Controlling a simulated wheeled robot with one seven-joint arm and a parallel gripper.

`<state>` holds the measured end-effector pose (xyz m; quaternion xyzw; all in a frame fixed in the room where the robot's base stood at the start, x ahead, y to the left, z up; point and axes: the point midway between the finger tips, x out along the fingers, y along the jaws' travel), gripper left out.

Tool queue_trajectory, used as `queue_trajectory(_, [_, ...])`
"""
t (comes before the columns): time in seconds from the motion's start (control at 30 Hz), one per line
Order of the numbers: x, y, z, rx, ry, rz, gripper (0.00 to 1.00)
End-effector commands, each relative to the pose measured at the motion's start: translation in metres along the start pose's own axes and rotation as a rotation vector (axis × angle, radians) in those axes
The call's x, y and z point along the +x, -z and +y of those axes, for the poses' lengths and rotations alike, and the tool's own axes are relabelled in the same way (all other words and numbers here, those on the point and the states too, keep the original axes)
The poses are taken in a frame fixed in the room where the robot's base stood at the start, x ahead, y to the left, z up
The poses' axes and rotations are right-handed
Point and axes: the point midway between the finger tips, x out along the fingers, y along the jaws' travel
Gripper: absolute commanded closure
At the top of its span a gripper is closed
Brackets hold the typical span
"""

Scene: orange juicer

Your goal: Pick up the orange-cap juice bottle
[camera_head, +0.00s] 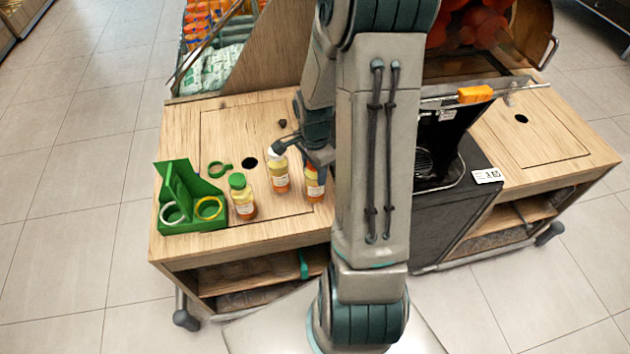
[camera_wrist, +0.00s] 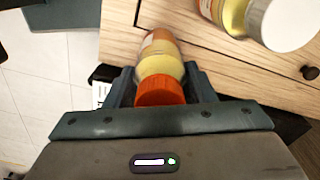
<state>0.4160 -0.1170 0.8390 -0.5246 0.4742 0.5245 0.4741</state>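The orange-cap juice bottle (camera_wrist: 160,66) lies between the two fingers of my gripper (camera_wrist: 160,82) in the wrist view, its orange cap nearest the palm. The fingers sit close along both sides of the bottle; whether they press on it is not clear. In the head view the bottle (camera_head: 315,187) is at the front of the wooden counter, partly hidden by my arm. My gripper's fingertips are mostly hidden there. I cannot tell whether the bottle's base touches the counter.
A white-cap bottle (camera_head: 279,172) stands just left, and a green-cap bottle (camera_head: 242,197) farther left. A green holder with rings (camera_head: 188,207) stands at the counter's left end. A black machine (camera_head: 450,205) is to the right. The counter's front edge is close.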

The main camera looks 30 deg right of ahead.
Motion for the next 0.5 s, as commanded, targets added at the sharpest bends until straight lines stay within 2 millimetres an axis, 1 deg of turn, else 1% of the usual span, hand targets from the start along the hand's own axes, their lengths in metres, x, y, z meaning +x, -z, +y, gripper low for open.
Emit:
queue_trajectory(0.03, [0.0,0.0,0.0,0.0,0.0,0.0,0.94])
queue_trajectory(0.07, [0.0,0.0,0.0,0.0,0.001,0.0,0.98])
queue_trajectory(0.27, [-0.001,0.0,0.0,0.0,0.001,0.001,0.98])
queue_trajectory(0.33, [-0.004,0.0,-0.001,0.001,0.002,0.001,0.98])
queue_trajectory(0.43, [-0.014,0.001,-0.001,0.001,0.003,0.002,0.98])
queue_trajectory(0.5, [-0.025,0.001,-0.001,0.001,0.004,0.003,0.98])
